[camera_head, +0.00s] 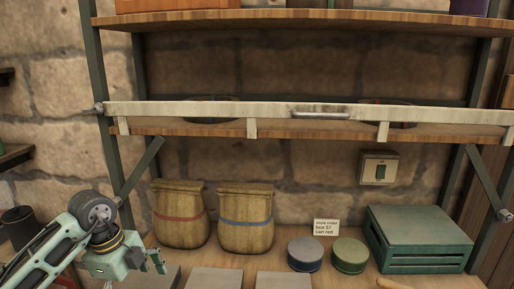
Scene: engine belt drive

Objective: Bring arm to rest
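My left arm comes in from the lower left. Its gripper (156,262) is low at the workbench's left part, in front of the sack with a red band (180,217). The fingers are small and partly hidden by the wrist, so I cannot tell whether they are open or shut. I see nothing clearly held in them. My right gripper is not in view.
A sack with a blue band (245,222), a blue tin (305,254), a green tin (350,255) and a green crate (420,240) stand on the bench. A pale bar with a handle (320,114) crosses the shelf above.

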